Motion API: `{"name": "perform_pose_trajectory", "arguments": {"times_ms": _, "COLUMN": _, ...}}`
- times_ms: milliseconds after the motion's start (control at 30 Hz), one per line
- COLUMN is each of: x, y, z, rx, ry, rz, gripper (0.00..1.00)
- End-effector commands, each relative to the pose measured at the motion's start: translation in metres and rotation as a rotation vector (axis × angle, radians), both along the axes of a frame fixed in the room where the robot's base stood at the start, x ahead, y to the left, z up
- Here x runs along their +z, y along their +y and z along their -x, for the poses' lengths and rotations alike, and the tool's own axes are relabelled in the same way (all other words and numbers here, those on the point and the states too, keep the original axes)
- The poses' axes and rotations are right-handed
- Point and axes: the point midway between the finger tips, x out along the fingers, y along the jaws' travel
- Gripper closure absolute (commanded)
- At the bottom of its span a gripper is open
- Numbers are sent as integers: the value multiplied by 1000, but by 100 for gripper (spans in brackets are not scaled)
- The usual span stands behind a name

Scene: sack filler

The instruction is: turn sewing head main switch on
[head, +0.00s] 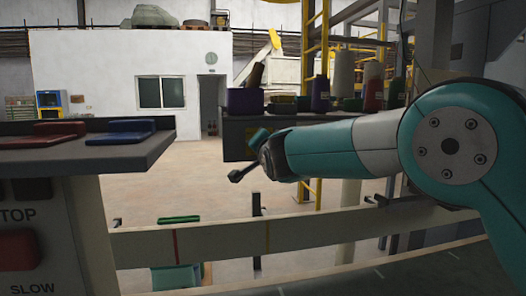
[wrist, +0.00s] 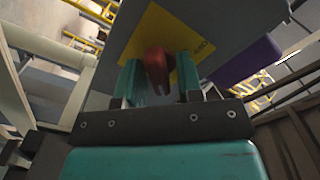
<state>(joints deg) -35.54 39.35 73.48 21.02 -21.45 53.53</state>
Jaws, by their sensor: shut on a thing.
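The red switch knob (wrist: 157,62) sits on a yellow plate (wrist: 182,28) on a grey box face in the wrist view. Part of a label shows on the plate, cut off by a finger. My gripper (wrist: 160,78) has its two teal fingers on either side of the knob and is shut on it. The knob's ridge runs roughly up and down in this view. In the head view my gripper (head: 256,160) is at the end of the outstretched arm, in front of a dark box (head: 236,136). The knob is not visible there.
Open floor lies beyond.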

Motion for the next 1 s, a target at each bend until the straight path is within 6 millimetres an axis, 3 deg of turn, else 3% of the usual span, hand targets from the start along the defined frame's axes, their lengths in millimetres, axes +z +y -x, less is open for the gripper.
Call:
{"name": "perform_pose_trajectory", "arguments": {"times_ms": 400, "x": -1, "y": 1, "z": 0, "rx": 2, "ry": 4, "rz": -6, "gripper": 90}}
{"name": "perform_pose_trajectory", "arguments": {"times_ms": 433, "x": -1, "y": 1, "z": 0, "rx": 2, "ry": 4, "rz": -6, "gripper": 59}}
{"name": "perform_pose_trajectory", "arguments": {"times_ms": 467, "x": -1, "y": 1, "z": 0, "rx": 2, "ry": 4, "rz": -6, "gripper": 57}}
{"name": "perform_pose_trajectory", "arguments": {"times_ms": 767, "x": 0, "y": 0, "z": 2, "rx": 1, "ry": 2, "rz": -6, "gripper": 57}}
{"name": "perform_pose_trajectory", "arguments": {"times_ms": 1000, "x": -2, "y": -8, "z": 32, "rx": 3, "ry": 1, "rz": -5, "gripper": 57}}
